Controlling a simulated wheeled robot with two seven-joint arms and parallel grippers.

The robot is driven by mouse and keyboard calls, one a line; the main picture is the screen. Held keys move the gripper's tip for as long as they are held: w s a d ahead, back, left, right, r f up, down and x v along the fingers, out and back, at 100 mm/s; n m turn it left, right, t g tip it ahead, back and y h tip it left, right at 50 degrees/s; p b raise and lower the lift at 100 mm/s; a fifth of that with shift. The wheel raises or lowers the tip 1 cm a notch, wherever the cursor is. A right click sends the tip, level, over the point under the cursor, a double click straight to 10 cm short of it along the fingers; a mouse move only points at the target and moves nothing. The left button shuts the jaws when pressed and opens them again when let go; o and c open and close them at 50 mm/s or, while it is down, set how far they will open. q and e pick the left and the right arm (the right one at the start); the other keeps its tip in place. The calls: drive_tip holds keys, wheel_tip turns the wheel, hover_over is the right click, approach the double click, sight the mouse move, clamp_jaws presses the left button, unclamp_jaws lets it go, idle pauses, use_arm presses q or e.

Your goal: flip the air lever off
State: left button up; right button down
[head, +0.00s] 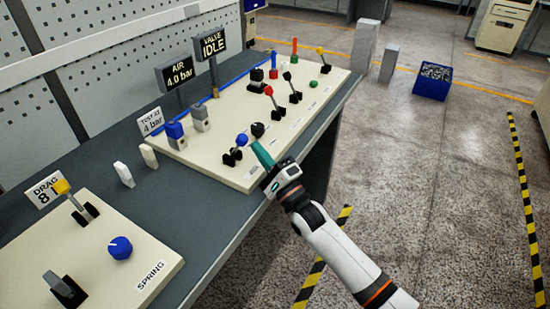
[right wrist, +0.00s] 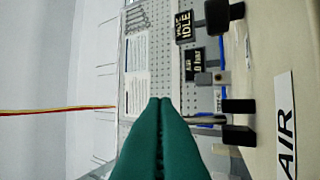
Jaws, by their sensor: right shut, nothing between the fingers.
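The lever nearest the AIR label has a blue knob (head: 242,139) and a black bracket (head: 232,157), at the front of the cream panel (head: 215,165). In the right wrist view the AIR label (right wrist: 287,125) lies beside black bracket blocks (right wrist: 238,107) with a metal rod between them. My right gripper (head: 256,144) has its green fingers together and empty, just right of the blue knob; whether they touch is unclear. In the right wrist view the fingers (right wrist: 160,105) hide part of the rod. My left gripper is out of view.
A black knob (head: 257,130) stands close beyond my fingertips. Red-knobbed (head: 268,91) and black-knobbed levers stand farther along the panel. The valve sign (head: 211,42) reads IDLE. A drag and spring panel (head: 100,255) lies at near left. A blue bin (head: 433,82) is on the floor.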

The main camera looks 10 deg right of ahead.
drive_tip(key=shift+a+r, duration=0.15)
drive_tip(key=shift+a, duration=0.15)
drive_tip(key=shift+w, duration=0.1)
drive_tip(key=shift+w+a+r+n+g+p, duration=0.15)
drive_tip(key=shift+r+n+g+p, duration=0.35)
drive_tip(key=shift+p, duration=1.25)
drive_tip(key=a+r+g+h+p, duration=0.1)
drive_tip(key=g+p, duration=0.1)
drive_tip(key=p, duration=0.3)
drive_tip(key=w+a+r+n+g+h+p, duration=0.1)
drive_tip(key=p, duration=0.3)
drive_tip(key=w+a+r+n+g+h+p, duration=0.1)
drive_tip(key=r+g+p, duration=0.1)
drive_tip(key=p, duration=0.3)
drive_tip(key=shift+w+a+g+h+p, duration=0.15)
drive_tip(key=shift+a+g+h+p, duration=0.15)
drive_tip(key=shift+h, duration=0.1)
drive_tip(key=shift+w+a+f+g+h+p, duration=0.2)
drive_tip(key=shift+w+a+g+h+p, duration=0.3)
drive_tip(key=shift+w+a, duration=0.65)
